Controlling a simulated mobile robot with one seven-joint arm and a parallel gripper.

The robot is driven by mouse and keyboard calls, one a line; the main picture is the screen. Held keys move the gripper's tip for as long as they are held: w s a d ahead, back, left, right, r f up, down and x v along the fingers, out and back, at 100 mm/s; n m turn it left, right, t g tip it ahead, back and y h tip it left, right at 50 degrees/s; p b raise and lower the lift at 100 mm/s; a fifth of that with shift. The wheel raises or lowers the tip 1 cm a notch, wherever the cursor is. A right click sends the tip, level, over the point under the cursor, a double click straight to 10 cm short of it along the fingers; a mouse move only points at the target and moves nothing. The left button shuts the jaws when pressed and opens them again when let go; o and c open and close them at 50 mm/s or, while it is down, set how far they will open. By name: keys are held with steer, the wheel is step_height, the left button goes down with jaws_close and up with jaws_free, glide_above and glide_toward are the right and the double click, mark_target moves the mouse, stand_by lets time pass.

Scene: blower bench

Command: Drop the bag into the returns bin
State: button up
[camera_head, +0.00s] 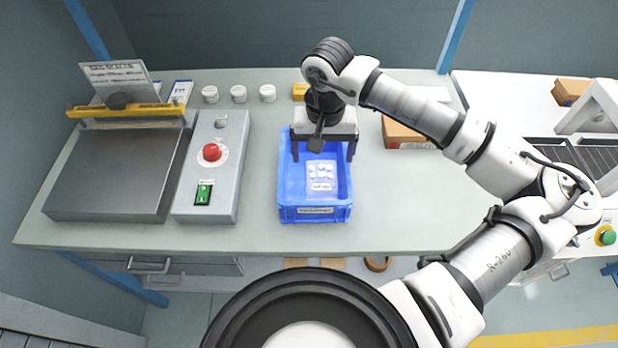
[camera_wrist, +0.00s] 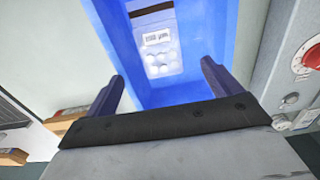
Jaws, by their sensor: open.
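The bag (camera_head: 321,172) is a small clear pouch with several white round pieces and a printed label. It lies on the floor of the blue bin (camera_head: 316,215), which stands on the bench and has a label on its front wall. The bag also shows in the wrist view (camera_wrist: 160,52), inside the blue bin (camera_wrist: 210,85). My gripper (camera_head: 323,156) is over the rear part of the bin, pointing down, its two fingers apart with nothing between them. In the wrist view, the open fingers (camera_wrist: 162,75) are apart from the bag.
Left of the bin are a grey control box (camera_head: 211,170) with a red knob and a heat-sealer-like machine (camera_head: 115,175). Several white jars (camera_head: 238,93) and a yellow box (camera_head: 299,91) stand behind. A cardboard box (camera_head: 405,133) is at right, beneath my arm. Bench front is clear.

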step_height(320, 180, up, 14)
steer(key=b, duration=0.3)
steer(key=shift+f, duration=0.1)
stand_by(0.4)
